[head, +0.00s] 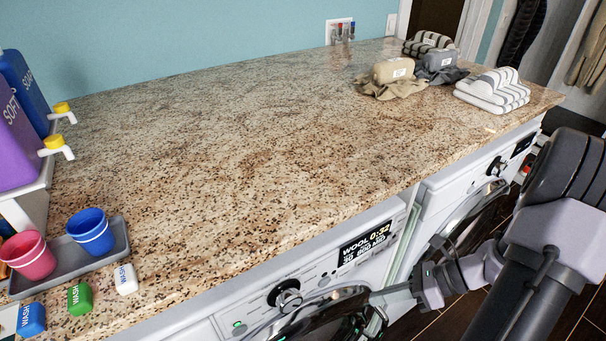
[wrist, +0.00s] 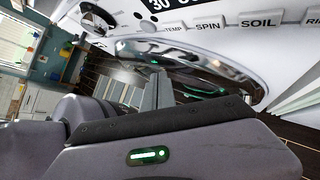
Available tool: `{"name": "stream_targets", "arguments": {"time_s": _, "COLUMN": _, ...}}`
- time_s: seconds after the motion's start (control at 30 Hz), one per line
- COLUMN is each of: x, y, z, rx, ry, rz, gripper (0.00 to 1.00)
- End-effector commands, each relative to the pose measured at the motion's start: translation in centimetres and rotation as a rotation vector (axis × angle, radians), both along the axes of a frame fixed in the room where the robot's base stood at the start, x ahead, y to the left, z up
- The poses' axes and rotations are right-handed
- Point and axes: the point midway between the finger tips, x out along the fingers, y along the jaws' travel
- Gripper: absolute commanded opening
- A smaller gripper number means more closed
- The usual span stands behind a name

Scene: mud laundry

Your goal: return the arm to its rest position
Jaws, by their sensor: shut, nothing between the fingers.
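My arm reaches in from the lower right of the head view, in front of the washers. My gripper (head: 392,290) is low beside the open-looking round door of the nearer washer (head: 335,312). In the wrist view my gripper's grey fingers (wrist: 157,92) are together with nothing between them. They point toward the chrome door rim (wrist: 190,48), which is very close; I cannot tell whether they touch it.
The granite counter (head: 220,130) is clear in the middle. Folded towels (head: 493,90) lie at its far right. A grey tray (head: 122,240) with a blue cup (head: 90,231) and a pink cup (head: 30,256) stands at the left. A second washer (head: 450,190) is beyond the first.

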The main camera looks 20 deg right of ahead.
Motion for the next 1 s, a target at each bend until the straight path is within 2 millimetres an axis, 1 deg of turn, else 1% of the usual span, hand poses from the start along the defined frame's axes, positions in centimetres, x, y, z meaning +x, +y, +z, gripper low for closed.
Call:
{"name": "stream_targets", "arguments": {"time_s": 0.03, "x": 1.1, "y": 2.4, "z": 3.1, "rx": -0.158, "ry": -0.071, "rz": 0.198, "gripper": 0.00}}
{"name": "stream_targets", "arguments": {"time_s": 0.07, "x": 1.5, "y": 3.9, "z": 4.8, "rx": -0.252, "ry": -0.119, "rz": 0.321, "gripper": 0.00}}
{"name": "stream_targets", "arguments": {"time_s": 0.1, "x": 1.8, "y": 5.9, "z": 6.8, "rx": -0.373, "ry": -0.190, "rz": 0.483, "gripper": 0.00}}
{"name": "stream_targets", "arguments": {"time_s": 0.13, "x": 1.9, "y": 7.4, "z": 8.3, "rx": -0.462, "ry": -0.250, "rz": 0.603, "gripper": 0.00}}
{"name": "stream_targets", "arguments": {"time_s": 0.17, "x": 1.8, "y": 8.9, "z": 9.8, "rx": -0.550, "ry": -0.314, "rz": 0.720, "gripper": 0.00}}
{"name": "stream_targets", "arguments": {"time_s": 0.2, "x": 1.6, "y": 10.9, "z": 11.6, "rx": -0.665, "ry": -0.405, "rz": 0.875, "gripper": 0.00}}
{"name": "stream_targets", "arguments": {"time_s": 0.27, "x": 0.9, "y": 13.6, "z": 14.2, "rx": -0.831, "ry": -0.553, "rz": 1.090, "gripper": 0.00}}
{"name": "stream_targets", "arguments": {"time_s": 0.3, "x": 0.4, "y": 15.2, "z": 15.6, "rx": -0.933, "ry": -0.653, "rz": 1.217, "gripper": 0.00}}
{"name": "stream_targets", "arguments": {"time_s": 0.4, "x": -1.2, "y": 18.2, "z": 18.5, "rx": -1.144, "ry": -0.882, "rz": 1.458, "gripper": 0.00}}
{"name": "stream_targets", "arguments": {"time_s": 0.5, "x": -2.3, "y": 19.8, "z": 20.2, "rx": -1.283, "ry": -1.044, "rz": 1.594, "gripper": 0.00}}
{"name": "stream_targets", "arguments": {"time_s": 0.6, "x": -2.8, "y": 20.5, "z": 20.9, "rx": -1.347, "ry": -1.121, "rz": 1.647, "gripper": 0.00}}
{"name": "stream_targets", "arguments": {"time_s": 1.0, "x": -2.9, "y": 20.6, "z": 21.1, "rx": -1.355, "ry": -1.130, "rz": 1.650, "gripper": 0.00}}
